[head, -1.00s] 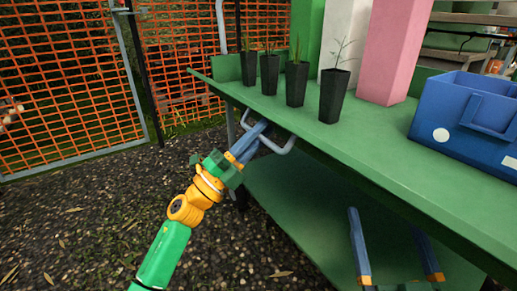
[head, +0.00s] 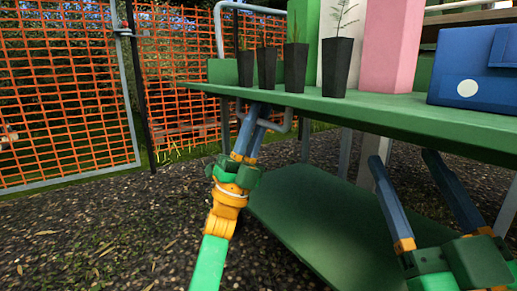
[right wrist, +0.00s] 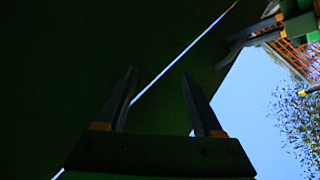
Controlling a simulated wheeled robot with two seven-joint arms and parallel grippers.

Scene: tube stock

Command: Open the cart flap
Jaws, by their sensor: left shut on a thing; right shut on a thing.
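The cart is a green bench with a flat top (head: 400,112) and a lower shelf (head: 310,215). Its flap is not distinct from the top. A bent grey bar (head: 289,127) hangs under the top's left end. My left gripper (head: 256,118) is shut on this bar, just below the top's edge; it also shows in the right wrist view (right wrist: 245,42). My right gripper (head: 402,156) is below the top, fingers pointing up. In the right wrist view its fingers (right wrist: 158,78) look apart against a dark green surface, and what lies between them cannot be made out.
Several black pots (head: 294,65) with seedlings stand along the top's left side. Pink (head: 390,45) and white blocks stand behind, and a blue crate (head: 475,65) at right. An orange mesh fence (head: 60,90) stands behind left. Dark gravel lies open at left.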

